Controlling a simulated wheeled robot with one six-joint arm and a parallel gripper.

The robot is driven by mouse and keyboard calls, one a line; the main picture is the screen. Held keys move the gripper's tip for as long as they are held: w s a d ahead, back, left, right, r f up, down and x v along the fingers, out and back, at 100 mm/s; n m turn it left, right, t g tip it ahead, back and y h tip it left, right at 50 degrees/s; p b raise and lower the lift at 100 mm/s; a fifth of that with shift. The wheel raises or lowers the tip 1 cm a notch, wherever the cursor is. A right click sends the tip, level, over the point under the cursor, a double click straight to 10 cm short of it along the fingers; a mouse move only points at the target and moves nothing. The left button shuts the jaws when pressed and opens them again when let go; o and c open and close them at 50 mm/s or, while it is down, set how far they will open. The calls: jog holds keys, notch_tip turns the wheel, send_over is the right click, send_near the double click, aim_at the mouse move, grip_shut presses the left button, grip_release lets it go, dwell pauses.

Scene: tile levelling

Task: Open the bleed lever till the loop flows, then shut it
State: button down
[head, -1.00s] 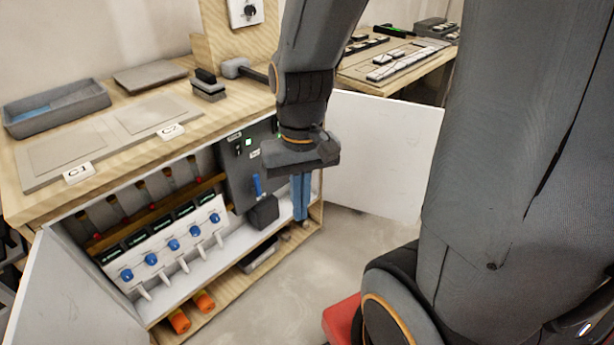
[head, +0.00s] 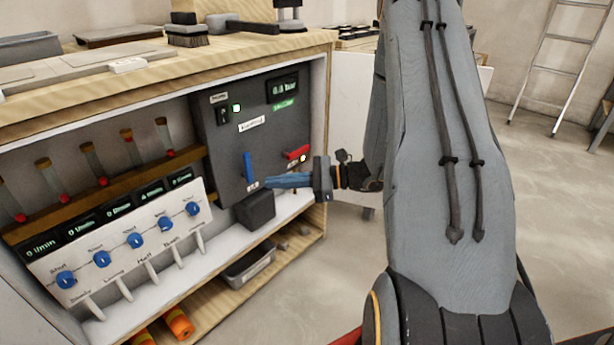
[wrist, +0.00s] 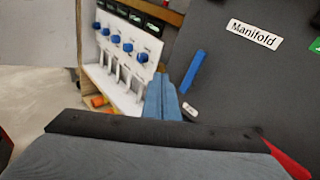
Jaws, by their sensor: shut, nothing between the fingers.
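A grey panel (head: 222,150) in the cabinet carries a near-upright blue lever (head: 248,167) and a red lever (head: 298,153) lying nearly flat. I cannot read their small labels, so I cannot tell which is the bleed lever. My gripper (head: 268,182) is shut and empty, its blue fingers pointing left just in front of the panel, below and right of the blue lever. In the wrist view the blue lever (wrist: 193,72) stands beyond the fingertips, apparently apart from them. A white board (head: 125,240) holds several blue knobs and displays reading l/min; red floats sit low in the tubes.
A dark box (head: 256,208) sits on the shelf below the panel. A grey bin (head: 248,267) and orange rolls (head: 178,322) are on the lower shelf. The wooden worktop (head: 240,55) overhangs the panel. A white door (head: 350,125) stands open at the right.

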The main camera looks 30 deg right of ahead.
aim_at(296, 151)
jog(key=w+d+f+m+t+h+b, duration=0.3)
jog(key=d+f, duration=0.4)
jog(key=d, duration=0.4)
jog(key=w+d+f+m+t+h+b, duration=0.3)
jog(key=d+f+m+t+h+b, duration=0.1)
jog(key=d, duration=0.6)
notch_tip(296, 151, down, 3)
jog(key=m+t+b, duration=0.1)
jog(key=m+t, duration=0.1)
jog(key=t, duration=0.2)
jog(key=shift+w+d+m, duration=0.35)
jog(key=shift+m, duration=0.05)
jog(key=b+x, duration=0.4)
jog(key=x, duration=0.6)
jog(key=shift+w+a+r, duration=0.1)
jog(key=shift+w+a, duration=0.05)
jog(key=shift+w, duration=0.1)
jog(key=shift+s+r+b, duration=0.2)
jog(key=shift+r+b, duration=0.3)
jog(key=shift+r, duration=1.55)
jog(key=shift+d+r, duration=0.1)
jog(key=shift+d, duration=0.25)
